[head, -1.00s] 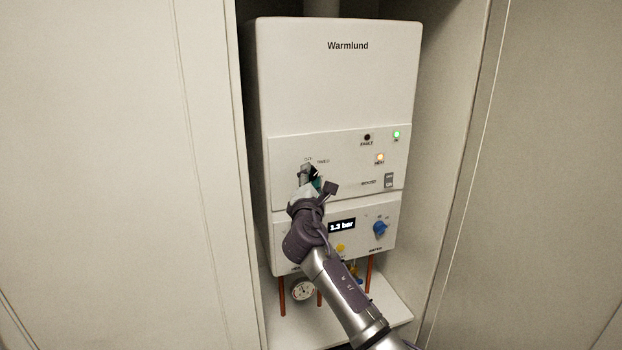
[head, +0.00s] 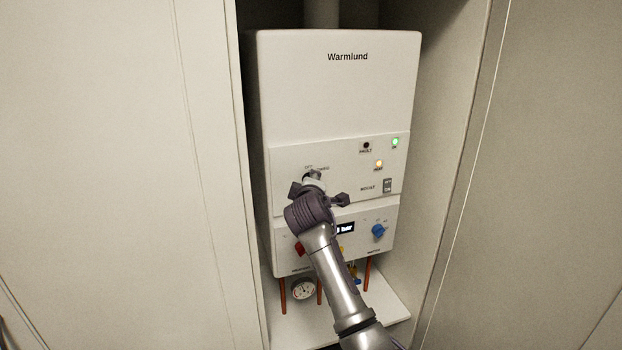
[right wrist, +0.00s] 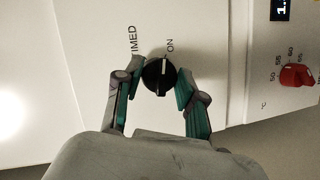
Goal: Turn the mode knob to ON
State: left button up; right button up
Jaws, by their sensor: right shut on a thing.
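The mode knob (right wrist: 158,75) is black and round, with a white pointer line, in the right wrist view. Its line points up toward the printed ON label (right wrist: 170,45); the TIMED label (right wrist: 133,41) is to the left. My right gripper (right wrist: 160,72) is shut on the knob, with one finger on each side of it. In the head view my right gripper (head: 314,183) is at the left of the boiler's upper panel and hides most of the knob. My left gripper is not in view.
The white Warmlund boiler (head: 345,95) stands in a cupboard niche between pale side panels. A green light (head: 395,143) and an amber light (head: 379,164) glow. A blue knob (head: 378,231), a red knob (right wrist: 297,76) and a pressure display (head: 346,229) sit lower down, near my arm.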

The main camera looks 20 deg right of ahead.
jog(key=shift+m+g+y+p, duration=0.4)
jog(key=shift+m+y+p, duration=0.3)
jog(key=shift+m, duration=0.7)
jog(key=shift+d, duration=0.1)
jog(key=shift+f, duration=0.1)
jog(key=o, duration=1.1)
jog(key=shift+o, duration=0.2)
jog(key=shift+s, duration=0.1)
jog(key=v, duration=1.2)
jog(key=shift+d, duration=0.1)
